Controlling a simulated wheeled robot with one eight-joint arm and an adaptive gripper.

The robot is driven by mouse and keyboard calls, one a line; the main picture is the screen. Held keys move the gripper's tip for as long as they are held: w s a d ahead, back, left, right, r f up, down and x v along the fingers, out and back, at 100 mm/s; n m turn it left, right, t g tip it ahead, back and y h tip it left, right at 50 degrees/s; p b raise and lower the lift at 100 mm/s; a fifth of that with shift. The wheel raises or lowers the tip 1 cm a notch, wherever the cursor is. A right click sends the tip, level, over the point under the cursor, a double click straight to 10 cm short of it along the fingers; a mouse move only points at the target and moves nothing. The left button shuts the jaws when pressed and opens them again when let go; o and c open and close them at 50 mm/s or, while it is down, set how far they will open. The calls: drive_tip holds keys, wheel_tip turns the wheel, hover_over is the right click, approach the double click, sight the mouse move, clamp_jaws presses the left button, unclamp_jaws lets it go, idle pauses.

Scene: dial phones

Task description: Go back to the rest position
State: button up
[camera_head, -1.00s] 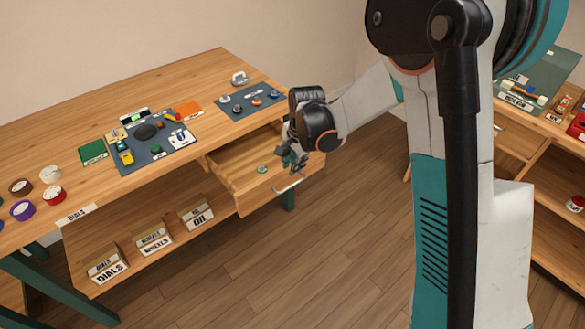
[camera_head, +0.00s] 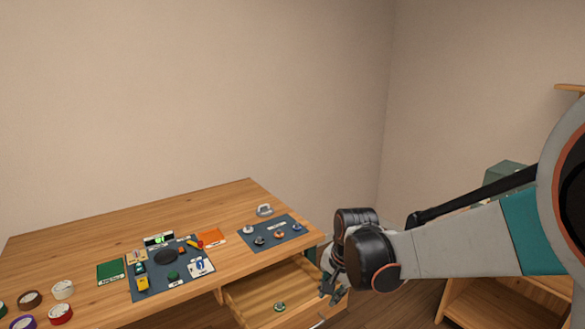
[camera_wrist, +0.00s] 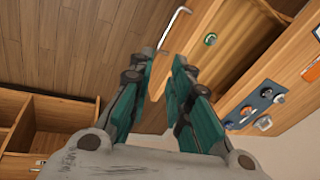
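My gripper (camera_head: 333,287) hangs beside the right end of the wooden workbench, near the front edge of the pulled-out drawer. In the wrist view my gripper (camera_wrist: 163,75) shows two teal fingers spread apart with nothing between them. The open drawer (camera_head: 253,302) holds one small green round piece (camera_head: 279,306), which also shows in the wrist view (camera_wrist: 210,39). The drawer's metal handle (camera_wrist: 173,27) lies beyond the fingertips, apart from them.
The workbench (camera_head: 80,236) carries a blue mat (camera_head: 270,233) with several small knobs, a second dark mat with tools (camera_head: 166,257), a green card (camera_head: 110,271) and tape rolls (camera_head: 62,290). Another wooden shelf unit (camera_head: 510,301) stands at the right. Floor shows between them.

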drive_tip(key=s+d+r+n+t, duration=0.1)
drive_tip(key=s+d+r+n, duration=0.2)
drive_tip(key=s, duration=0.4)
drive_tip(key=s+d+r+n+t, duration=0.1)
drive_tip(key=s+d+r+n, duration=0.1)
drive_tip(key=s, duration=0.6)
drive_tip(key=s+d+r+n+t+h, duration=0.1)
drive_tip(key=s+d+r+n+t, duration=0.1)
drive_tip(key=s, duration=0.5)
wheel_tip(320, 180, up, 4)
drive_tip(key=d+n, duration=0.1)
drive_tip(key=d, duration=0.1)
drive_tip(key=shift+s+d+f+n, duration=0.15)
drive_tip(key=shift+s+d+n, duration=0.15)
drive_tip(key=shift+s+d, duration=0.1)
drive_tip(key=shift+a, duration=0.1)
